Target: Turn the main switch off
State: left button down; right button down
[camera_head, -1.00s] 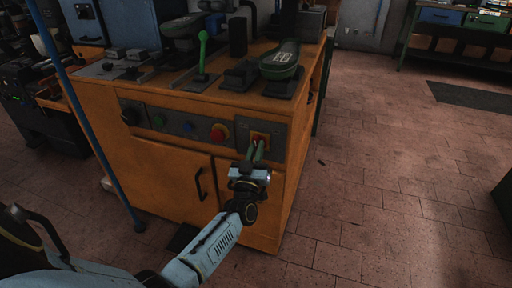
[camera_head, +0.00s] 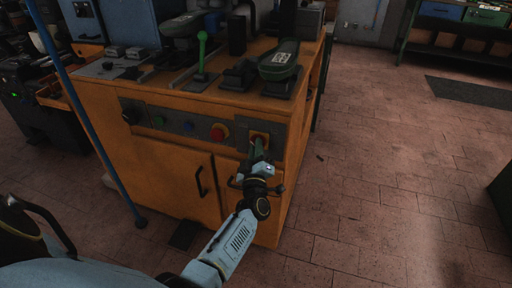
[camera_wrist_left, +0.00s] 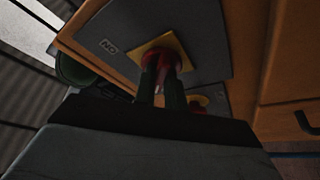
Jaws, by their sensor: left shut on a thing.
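The main switch (camera_head: 259,137) is a red rotary knob on a yellow plate. It sits at the right end of the grey control panel on the orange cabinet's front. It also shows in the left wrist view (camera_wrist_left: 169,49), with an "ON" label (camera_wrist_left: 109,46) on the grey plate beside it. My left gripper (camera_head: 257,149) reaches it from the front. Its two green fingers (camera_wrist_left: 161,80) are shut on the red knob, one on each side, and cover part of it. The knob's exact angle is hard to tell. My right gripper is not in view.
Left along the panel (camera_head: 175,124) are a red mushroom button (camera_head: 219,132), blue and green buttons and a black knob. A blue pole (camera_head: 88,115) stands at left.

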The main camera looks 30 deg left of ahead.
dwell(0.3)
pick_arm(q)
jog(key=c, duration=1.5)
grip_release()
jog(key=shift+o, duration=0.2)
